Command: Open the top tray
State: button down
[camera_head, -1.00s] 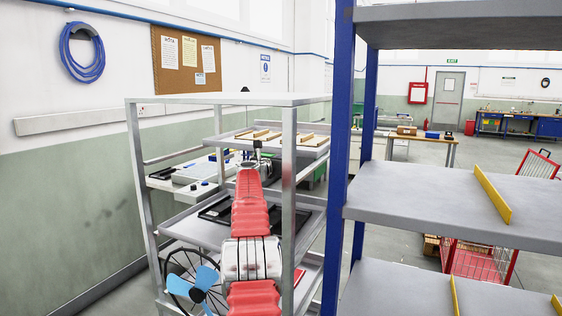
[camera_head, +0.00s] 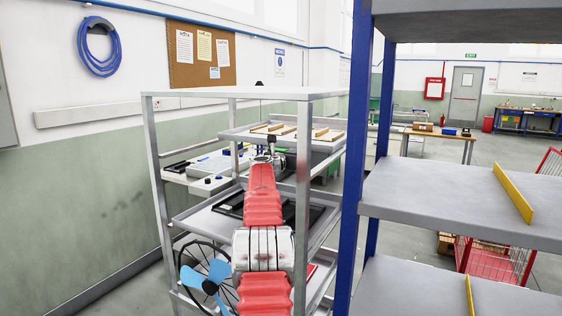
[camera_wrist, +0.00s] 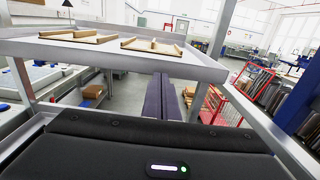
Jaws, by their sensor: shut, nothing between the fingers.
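The top tray (camera_head: 318,143) is a grey metal tray with low wooden dividers, high in a grey metal rack. It also shows in the wrist view (camera_wrist: 100,54), its near rim crossing the upper half. My gripper (camera_wrist: 160,77) shows there as two dark fingers pressed together with nothing between them. The fingertips appear at the tray's lower rim edge; I cannot tell whether they touch it or reach beneath it. In the head view my red arm rises in front of the rack, and its end (camera_head: 270,143) is small beside the tray.
The rack's front post (camera_head: 303,190) stands just right of my arm, with its top panel (camera_head: 245,94) above. A lower tray (camera_head: 205,219) holds dark flat items. A blue-posted shelf (camera_head: 450,195) stands close on the right. Open floor lies beyond it.

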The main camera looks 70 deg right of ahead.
jog(key=w+a, duration=0.1)
jog(key=a, duration=1.2)
jog(key=shift+w, duration=0.25)
dwell(0.6)
